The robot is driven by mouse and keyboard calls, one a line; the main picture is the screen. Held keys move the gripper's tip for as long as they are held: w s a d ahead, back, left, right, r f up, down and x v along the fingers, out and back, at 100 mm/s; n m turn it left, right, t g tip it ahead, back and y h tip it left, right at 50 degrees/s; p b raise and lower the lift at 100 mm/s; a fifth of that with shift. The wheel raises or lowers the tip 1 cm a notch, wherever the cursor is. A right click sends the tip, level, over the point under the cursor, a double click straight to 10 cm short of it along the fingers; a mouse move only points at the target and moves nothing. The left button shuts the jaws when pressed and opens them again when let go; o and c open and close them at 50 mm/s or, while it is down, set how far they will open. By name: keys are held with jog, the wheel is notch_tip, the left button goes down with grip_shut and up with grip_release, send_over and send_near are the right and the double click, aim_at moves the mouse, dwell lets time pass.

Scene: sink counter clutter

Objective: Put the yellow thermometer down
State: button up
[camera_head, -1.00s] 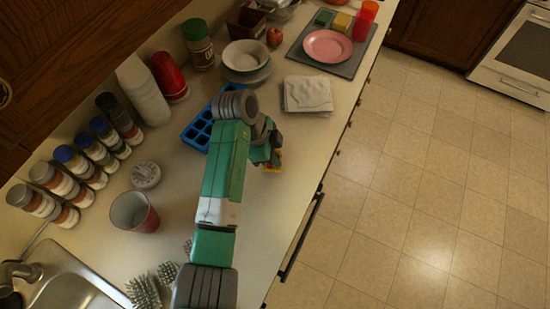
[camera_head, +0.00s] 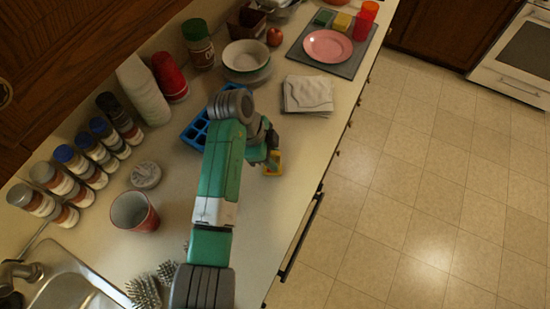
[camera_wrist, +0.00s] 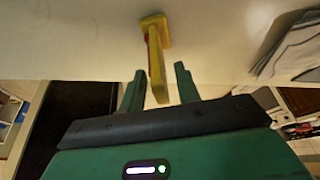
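The yellow thermometer (camera_head: 274,163) is near the front edge of the counter, just beside my gripper (camera_head: 268,155). The wrist view shows the thermometer (camera_wrist: 156,55) as a yellow bar with a wider yellow end and a red strip along one side. Its near end lies between the two fingers of my gripper (camera_wrist: 160,82), with a gap on each side. The fingers are apart and do not appear to touch it. Its far end appears against the pale counter; I cannot tell exactly how it rests.
A blue ice tray (camera_head: 196,132) lies behind my arm. White folded napkins (camera_head: 308,94) lie farther along the counter, also at the right of the wrist view. A red cup (camera_head: 134,212) and a round timer (camera_head: 146,175) stand left. The counter's front edge is close to the thermometer.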

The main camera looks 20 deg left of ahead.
jog(key=v, duration=0.9)
jog(key=shift+r, duration=0.25)
jog(key=shift+a, duration=0.15)
